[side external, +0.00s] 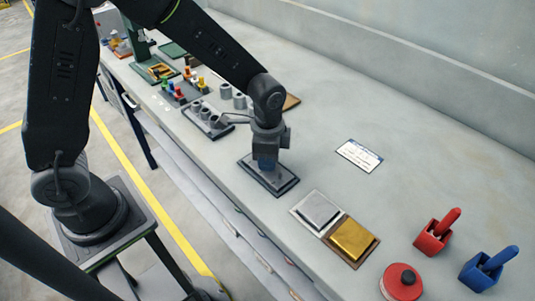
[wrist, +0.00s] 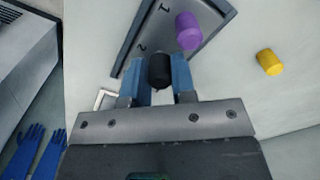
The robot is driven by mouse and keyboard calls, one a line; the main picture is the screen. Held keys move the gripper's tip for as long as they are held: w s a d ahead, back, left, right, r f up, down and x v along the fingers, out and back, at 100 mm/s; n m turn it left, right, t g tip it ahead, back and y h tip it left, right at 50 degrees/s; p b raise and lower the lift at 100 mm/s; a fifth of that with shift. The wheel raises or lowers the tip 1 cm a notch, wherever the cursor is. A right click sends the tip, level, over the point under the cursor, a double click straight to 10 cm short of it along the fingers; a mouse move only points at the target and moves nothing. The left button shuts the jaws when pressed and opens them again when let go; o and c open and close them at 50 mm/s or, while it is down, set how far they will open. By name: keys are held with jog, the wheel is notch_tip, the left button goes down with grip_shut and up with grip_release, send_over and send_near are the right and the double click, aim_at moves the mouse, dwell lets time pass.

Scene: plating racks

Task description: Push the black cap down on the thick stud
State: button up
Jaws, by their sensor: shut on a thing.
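My gripper (wrist: 159,82) is shut on the black cap (wrist: 160,68), which sits between its two blue fingertips in the wrist view. The cap is over the near edge of a dark grey plate (wrist: 147,22) with the marks 1 and 2. A purple cap (wrist: 187,30) stands on the same plate, beyond and right of the black one. In the side external view my gripper (side external: 266,166) points down at the dark plate (side external: 287,184), and hides the caps there. The thick stud is not visible; I cannot tell whether the black cap touches it.
A yellow cap (wrist: 269,62) is on the bench to the right. A rack with grey cylinders (side external: 208,118) stands behind the plate. A silver block (side external: 318,209) and a gold block (side external: 352,238) lie nearer the camera.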

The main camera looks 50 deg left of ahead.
jog(key=shift+f, duration=0.4)
jog(key=o, duration=1)
jog(key=shift+c, duration=0.2)
jog(key=shift+r, duration=0.1)
notch_tip(320, 180, up, 14)
jog(key=s+a+r+n+t, duration=0.2)
jog(key=s+a+n, duration=0.2)
jog(key=s, duration=0.4)
jog(key=s+a+r+n+t, duration=0.3)
jog(key=s+a+n, duration=0.1)
jog(key=s, duration=0.3)
jog(key=shift+s+r+n+t, duration=0.3)
jog(key=shift+s+r+n, duration=0.05)
jog(key=shift+n, duration=0.45)
